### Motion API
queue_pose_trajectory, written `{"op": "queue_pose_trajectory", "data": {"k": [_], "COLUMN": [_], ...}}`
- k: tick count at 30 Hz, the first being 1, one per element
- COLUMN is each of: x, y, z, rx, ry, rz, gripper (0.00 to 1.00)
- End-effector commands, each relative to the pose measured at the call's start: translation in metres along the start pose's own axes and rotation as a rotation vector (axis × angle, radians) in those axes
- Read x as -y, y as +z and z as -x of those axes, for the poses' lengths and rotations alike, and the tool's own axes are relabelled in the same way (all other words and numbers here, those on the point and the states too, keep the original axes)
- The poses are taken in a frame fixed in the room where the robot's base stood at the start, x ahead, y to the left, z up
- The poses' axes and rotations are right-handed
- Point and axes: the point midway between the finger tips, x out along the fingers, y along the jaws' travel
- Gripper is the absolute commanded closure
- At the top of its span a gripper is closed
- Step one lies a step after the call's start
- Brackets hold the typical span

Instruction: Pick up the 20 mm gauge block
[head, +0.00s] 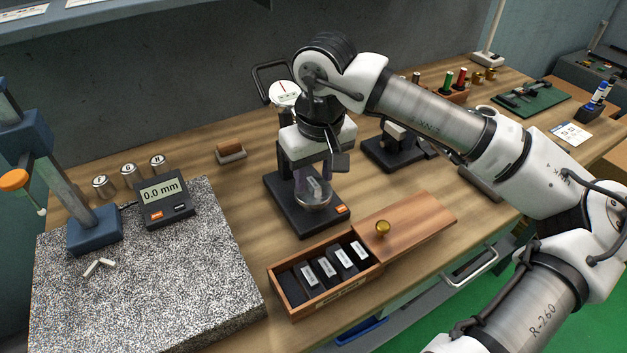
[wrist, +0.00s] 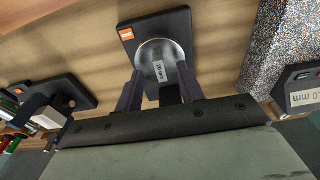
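The 20 mm gauge block (wrist: 160,71), a small pale block with dark marking, lies on the round metal pan (wrist: 150,52) of a black scale in the wrist view. Its marking is too small to read surely. In the head view the block (head: 313,186) shows dimly on the pan, partly behind my fingers. My gripper (head: 312,180) points down over the scale. In the wrist view my gripper (wrist: 160,72) is open, with one finger on each side of the block and clear gaps between.
An open wooden box (head: 325,303) with labelled dark slots stands in front of the scale, its lid (head: 418,222) with a brass knob to the right. A speckled granite plate (head: 150,285) with a 0.0 mm display (head: 163,195) is at left. A black-based instrument (head: 392,152) stands right of the scale.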

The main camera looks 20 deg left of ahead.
Motion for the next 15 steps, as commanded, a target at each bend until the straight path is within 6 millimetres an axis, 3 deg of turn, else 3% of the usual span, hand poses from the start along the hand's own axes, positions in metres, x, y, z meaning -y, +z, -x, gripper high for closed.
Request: {"op": "queue_pose_trajectory", "data": {"k": [10,15], "x": [0.0005,0.0005], "y": [0.0001,0.0000], "z": [-0.0108,-0.0105], "rx": [0.000,0.000], "ry": [0.000,0.000], "rz": [0.001,0.001], "gripper": [0.62,0.84]}}
